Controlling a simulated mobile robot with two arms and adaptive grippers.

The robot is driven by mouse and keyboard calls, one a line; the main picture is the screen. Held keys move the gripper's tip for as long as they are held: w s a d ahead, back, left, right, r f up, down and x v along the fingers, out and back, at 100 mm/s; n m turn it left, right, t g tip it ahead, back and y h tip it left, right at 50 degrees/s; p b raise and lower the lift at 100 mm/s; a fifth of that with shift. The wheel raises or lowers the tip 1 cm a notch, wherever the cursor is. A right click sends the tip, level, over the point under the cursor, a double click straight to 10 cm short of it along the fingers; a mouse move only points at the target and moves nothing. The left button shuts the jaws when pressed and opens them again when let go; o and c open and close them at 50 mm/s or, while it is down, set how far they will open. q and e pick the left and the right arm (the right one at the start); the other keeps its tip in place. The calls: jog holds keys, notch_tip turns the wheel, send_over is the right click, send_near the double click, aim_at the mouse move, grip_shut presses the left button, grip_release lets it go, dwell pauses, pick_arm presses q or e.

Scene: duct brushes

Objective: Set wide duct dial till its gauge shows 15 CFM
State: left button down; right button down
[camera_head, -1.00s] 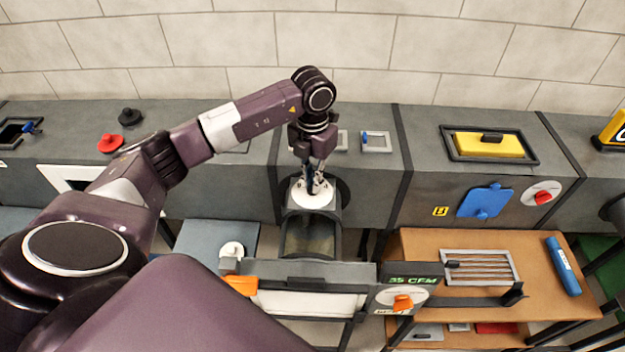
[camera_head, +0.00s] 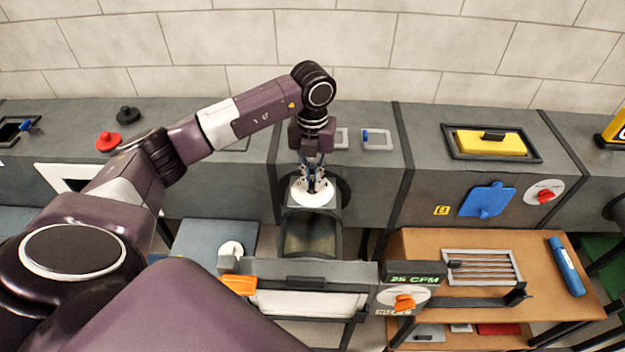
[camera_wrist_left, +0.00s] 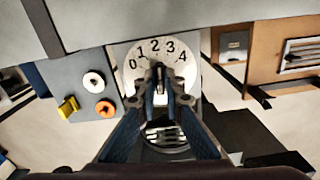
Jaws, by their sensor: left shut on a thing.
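The dial (camera_head: 302,200) is a white disc on top of the grey duct at centre. In the left wrist view the dial (camera_wrist_left: 143,60) shows the numbers 0 to 4 around its far edge. My left gripper (camera_head: 313,186) points down over it, shut on its knob. In the left wrist view the fingertips (camera_wrist_left: 159,84) meet at the disc's middle and hide most of the knob, so where it points is hard to tell. The gauge (camera_head: 415,279) on the front rail reads 25 CFM in green. My right gripper is not in view.
An orange knob on a white disc (camera_head: 405,301) sits just below the gauge. An open duct mouth (camera_head: 311,237) lies in front of the dial. A yellow block (camera_head: 490,144), a blue plate (camera_head: 486,200) and a red knob (camera_head: 544,196) are to the right. A wooden table (camera_head: 420,243) stands at front right.

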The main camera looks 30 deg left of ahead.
aim_at(312, 182)
pick_arm(q)
jog(key=shift+n, duration=0.6)
jog(key=shift+w, duration=0.1)
jog(key=c, duration=2)
grip_release()
jog(key=shift+c, duration=0.2)
jog(key=shift+r, duration=0.25)
notch_tip(312, 182, up, 12)
jog(key=shift+f, duration=0.2)
jog(key=shift+r, duration=0.1)
